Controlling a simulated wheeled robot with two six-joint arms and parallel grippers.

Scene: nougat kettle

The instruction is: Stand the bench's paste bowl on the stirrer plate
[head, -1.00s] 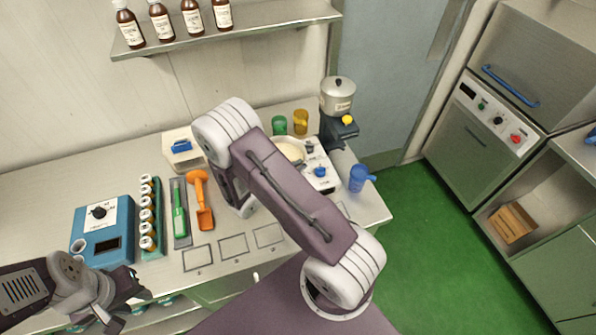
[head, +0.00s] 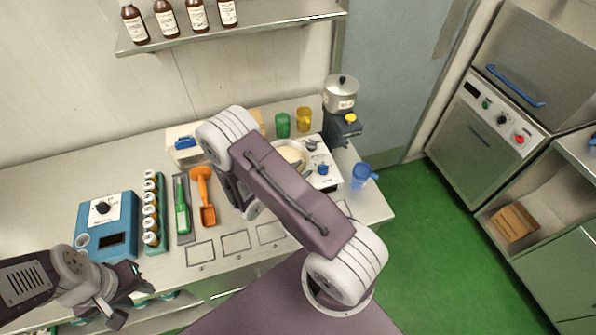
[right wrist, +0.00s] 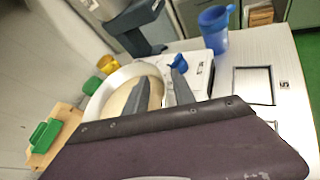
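The paste bowl (right wrist: 118,78) is white with cream paste in it. In the head view the bowl (head: 293,152) is partly hidden by my right arm. It overlaps the left part of the white stirrer plate (head: 325,179), which has a blue knob; I cannot tell whether it rests fully on it. The plate (right wrist: 199,73) also shows in the right wrist view. My right gripper (right wrist: 161,68) has its fingers apart, one in front of the paste and one right of the bowl's rim. My left gripper (head: 128,303) is open and empty at the bench's front left.
A blue mug (head: 363,175) stands right of the plate. Green (head: 282,125) and yellow (head: 304,118) cups and a dark stand with a pot (head: 341,92) are behind. An orange scoop (head: 204,195), a jar rack (head: 152,215) and a blue device (head: 107,225) are left. Outlined squares (head: 236,243) lie bare in front.

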